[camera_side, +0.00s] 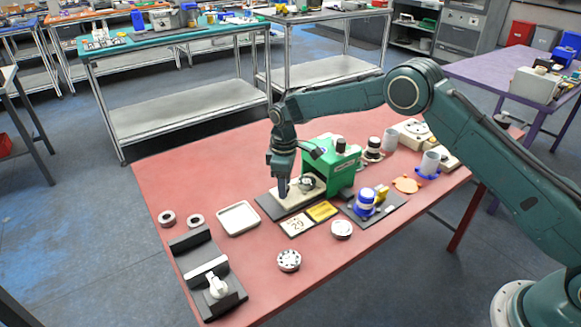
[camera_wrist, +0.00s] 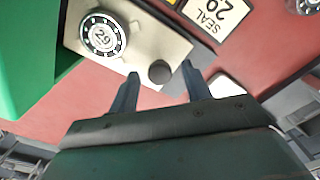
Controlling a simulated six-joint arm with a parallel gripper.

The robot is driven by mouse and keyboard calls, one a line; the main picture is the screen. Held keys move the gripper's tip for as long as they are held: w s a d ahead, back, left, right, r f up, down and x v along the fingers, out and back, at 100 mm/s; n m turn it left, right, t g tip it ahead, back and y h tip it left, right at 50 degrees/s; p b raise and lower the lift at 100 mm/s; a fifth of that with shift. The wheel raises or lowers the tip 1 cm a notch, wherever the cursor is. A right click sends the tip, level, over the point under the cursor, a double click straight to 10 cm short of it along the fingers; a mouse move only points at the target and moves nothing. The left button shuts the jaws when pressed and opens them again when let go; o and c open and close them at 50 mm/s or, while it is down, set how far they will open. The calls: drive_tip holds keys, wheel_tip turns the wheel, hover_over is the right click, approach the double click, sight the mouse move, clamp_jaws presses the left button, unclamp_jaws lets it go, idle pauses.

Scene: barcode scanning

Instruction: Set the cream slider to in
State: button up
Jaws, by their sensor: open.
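The cream slider (camera_side: 296,194) is a flat pale plate lying on a dark base in front of the green machine (camera_side: 331,166). My gripper (camera_side: 283,192) points down over the slider's outer end. In the wrist view my gripper (camera_wrist: 160,82) is open, with one fingertip on each side of the dark round feature. I cannot tell whether the fingers touch the slider.
A white tray (camera_side: 238,218) is to the left. A black fixture with a white lever (camera_side: 217,286) stands front left. A blue part (camera_side: 365,201) stands right.

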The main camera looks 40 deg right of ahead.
sight(295, 191)
drive_tip(key=shift+f, duration=0.1)
clamp_jaws()
drive_tip(key=shift+d, duration=1.75)
unclamp_jaws()
wheel_tip(295, 191, up, 14)
